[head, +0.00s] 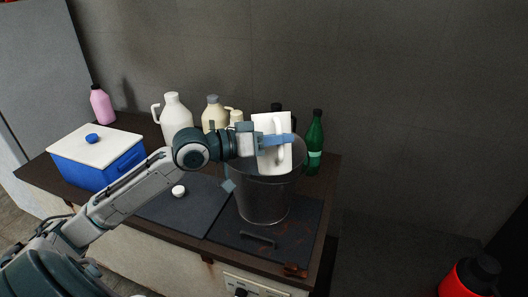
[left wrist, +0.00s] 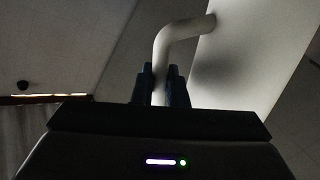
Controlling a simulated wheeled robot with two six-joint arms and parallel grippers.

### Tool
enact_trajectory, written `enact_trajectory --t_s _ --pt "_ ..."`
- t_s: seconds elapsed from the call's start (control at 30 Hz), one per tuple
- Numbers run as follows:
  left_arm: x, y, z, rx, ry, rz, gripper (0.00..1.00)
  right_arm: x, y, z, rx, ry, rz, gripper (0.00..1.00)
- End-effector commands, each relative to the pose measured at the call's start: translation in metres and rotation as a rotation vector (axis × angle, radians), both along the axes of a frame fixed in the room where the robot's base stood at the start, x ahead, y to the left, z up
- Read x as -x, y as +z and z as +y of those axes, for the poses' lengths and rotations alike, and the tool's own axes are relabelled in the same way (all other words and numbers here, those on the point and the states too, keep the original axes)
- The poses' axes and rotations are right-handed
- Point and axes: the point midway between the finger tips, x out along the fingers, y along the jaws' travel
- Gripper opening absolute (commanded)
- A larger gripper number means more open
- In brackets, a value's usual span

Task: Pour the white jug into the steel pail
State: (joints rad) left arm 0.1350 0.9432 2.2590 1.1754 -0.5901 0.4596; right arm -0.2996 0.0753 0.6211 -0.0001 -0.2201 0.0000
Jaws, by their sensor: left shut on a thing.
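The white jug (head: 265,124) is held over the steel pail (head: 262,200) in the head view. My left gripper (head: 280,141) is shut on the jug's handle. In the left wrist view the two fingers (left wrist: 161,85) close around the handle (left wrist: 172,45), and the jug's pale body (left wrist: 250,50) fills the upper right. The jug's tilt is hard to tell, and its mouth and any liquid are not visible. The pail stands upright on the dark mat, its rim partly hidden behind the jug and gripper. My right gripper is not in view.
A green bottle (head: 314,140) stands close behind the pail on the right. A white jug (head: 173,118), a cream jug (head: 214,112) and a pink bottle (head: 101,105) line the back. A blue cooler (head: 85,172) sits left.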

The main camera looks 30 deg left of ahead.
Motion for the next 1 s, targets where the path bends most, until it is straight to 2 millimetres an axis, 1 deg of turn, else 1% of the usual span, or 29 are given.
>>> enact_trajectory --t_s 0.03,0.13,0.4,0.5,0.6,0.77,1.0 --pt "0.006 -0.009 -0.005 -0.033 -0.002 -0.038 0.00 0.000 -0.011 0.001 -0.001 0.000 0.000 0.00" --pt "0.015 -0.017 -0.014 -0.116 -0.002 -0.125 0.00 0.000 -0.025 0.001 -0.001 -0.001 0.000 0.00" --pt "0.023 -0.042 -0.022 -0.223 -0.001 -0.238 0.00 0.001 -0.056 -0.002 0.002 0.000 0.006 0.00" --pt "0.025 -0.046 -0.024 -0.266 0.000 -0.282 0.00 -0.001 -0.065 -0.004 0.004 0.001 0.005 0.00" --pt "0.028 -0.048 -0.026 -0.303 0.000 -0.322 0.00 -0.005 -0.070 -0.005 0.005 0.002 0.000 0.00" --pt "0.030 -0.050 -0.028 -0.342 0.000 -0.362 0.00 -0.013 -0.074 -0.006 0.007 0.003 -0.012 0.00" --pt "0.030 -0.049 -0.029 -0.357 0.000 -0.377 0.00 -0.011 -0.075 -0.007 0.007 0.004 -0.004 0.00"
